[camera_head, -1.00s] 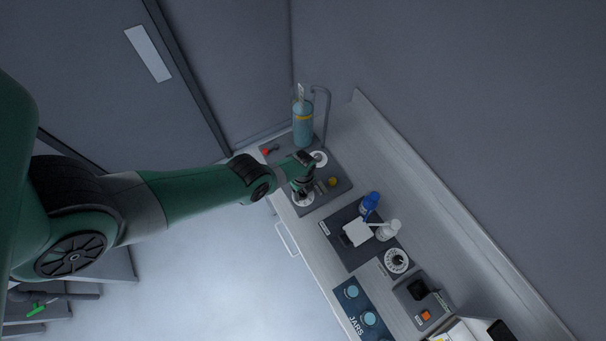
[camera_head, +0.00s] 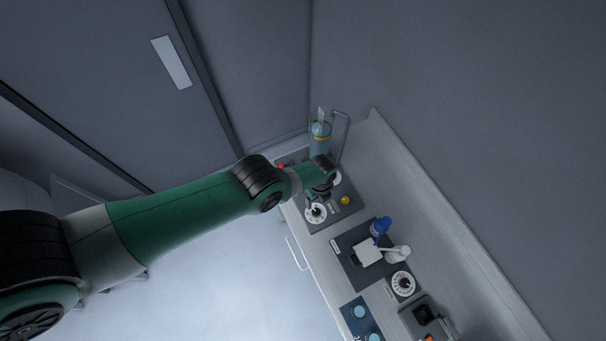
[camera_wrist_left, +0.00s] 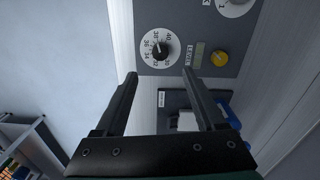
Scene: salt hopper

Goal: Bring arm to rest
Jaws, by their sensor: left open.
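My left arm reaches in from the left in the head view, and its gripper (camera_head: 318,192) is over the far end of the bench by the grey control panel (camera_head: 349,209). In the left wrist view the two dark fingers (camera_wrist_left: 160,82) are apart with nothing between them. A white dial with a black knob (camera_wrist_left: 160,48) lies just beyond the fingertips, apart from them; it also shows in the head view (camera_head: 315,213). A yellow button (camera_wrist_left: 220,59) is to its right. My right gripper is not in view.
A teal bottle (camera_head: 320,140) stands at the panel's back. Along the bench are a blue-capped bottle (camera_head: 380,228), a white bottle (camera_head: 399,254), another dial (camera_head: 403,284) and jar lids (camera_head: 359,311). Open floor (camera_head: 235,285) lies left of the bench.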

